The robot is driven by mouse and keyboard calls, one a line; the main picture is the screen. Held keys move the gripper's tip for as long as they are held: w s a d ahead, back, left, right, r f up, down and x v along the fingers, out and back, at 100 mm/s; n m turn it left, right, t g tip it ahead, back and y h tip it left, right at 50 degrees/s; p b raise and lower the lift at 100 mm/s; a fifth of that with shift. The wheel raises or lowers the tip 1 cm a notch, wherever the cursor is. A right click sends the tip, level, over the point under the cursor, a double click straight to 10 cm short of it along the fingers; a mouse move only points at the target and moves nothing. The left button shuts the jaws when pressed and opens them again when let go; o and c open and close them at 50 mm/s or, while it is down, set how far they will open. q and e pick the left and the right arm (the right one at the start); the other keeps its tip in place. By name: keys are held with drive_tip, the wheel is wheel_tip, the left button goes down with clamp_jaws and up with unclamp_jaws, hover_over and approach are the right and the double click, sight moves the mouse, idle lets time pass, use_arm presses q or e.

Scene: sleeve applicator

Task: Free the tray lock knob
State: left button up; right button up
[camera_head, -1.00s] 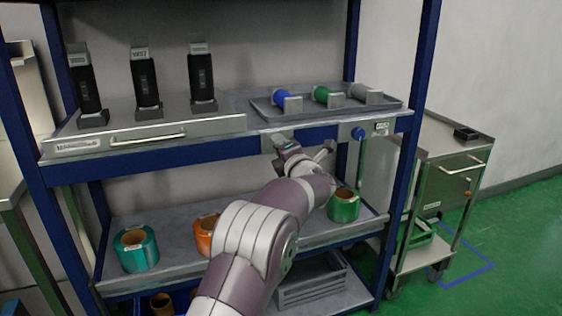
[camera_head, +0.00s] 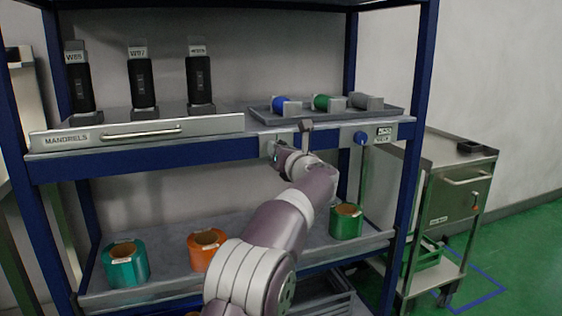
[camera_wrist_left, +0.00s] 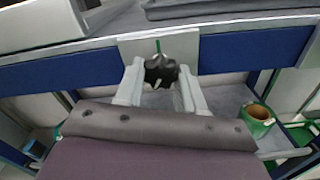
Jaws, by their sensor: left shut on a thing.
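A dark lobed knob (camera_wrist_left: 161,71) stands on a pale metal plate (camera_wrist_left: 190,44) on the shelf's front beam, with a green mark just above it in the left wrist view. My left gripper (camera_wrist_left: 160,86) has one pale finger on each side of the knob and is shut on it. In the head view, my left gripper (camera_head: 287,150) reaches the same plate (camera_head: 268,142), and the knob is hidden there. The grey tray (camera_head: 395,110) lies on the shelf above, holding blue, green and grey spools. My right gripper is not in view.
A mandrel drawer (camera_head: 215,125) with several black mandrels is at left. Teal (camera_head: 125,265), orange (camera_head: 207,250) and green (camera_head: 346,221) rolls stand on the lower shelf. A metal cart (camera_head: 450,205) stands at right.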

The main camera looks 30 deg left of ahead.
use_arm(q)
drive_tip(key=shift+w+n+b, duration=0.1)
drive_tip(key=shift+n+b, duration=1.75)
drive_tip(key=shift+n, duration=1.15)
drive_tip(key=o, duration=1)
drive_tip(key=shift+o, duration=0.2)
drive_tip(key=shift+d, duration=0.1)
drive_tip(key=v, duration=1.2)
drive_tip(key=shift+s+d, duration=0.2)
drive_tip(key=shift+s, duration=0.1)
